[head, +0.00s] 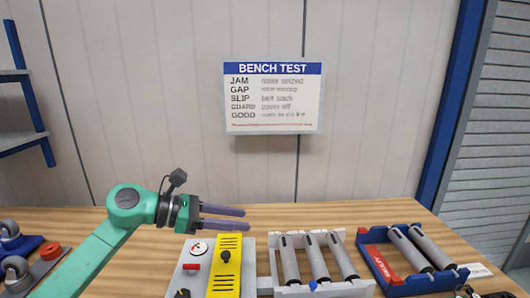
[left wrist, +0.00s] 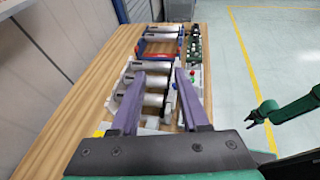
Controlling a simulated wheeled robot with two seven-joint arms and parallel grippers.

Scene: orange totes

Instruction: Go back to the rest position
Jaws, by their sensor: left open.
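My left gripper (head: 245,218) is open and empty, with its two purple fingers pointing right above the bench, behind and above the grey panel with the yellow guard (head: 226,266). In the left wrist view the same gripper (left wrist: 161,75) has its fingers spread, with the roller rack visible between and beyond them. My right arm shows at the right edge of the left wrist view, out over the floor, with its small dark gripper (left wrist: 254,118); its fingers are too small to tell.
The wooden bench (head: 280,217) holds a white rack with several grey rollers (head: 318,258), a blue tray with two rollers (head: 418,248), and blue-grey caster parts (head: 18,268) at left. A "BENCH TEST" sign (head: 273,98) hangs on the wall. Open floor (left wrist: 265,60) lies beside the bench.

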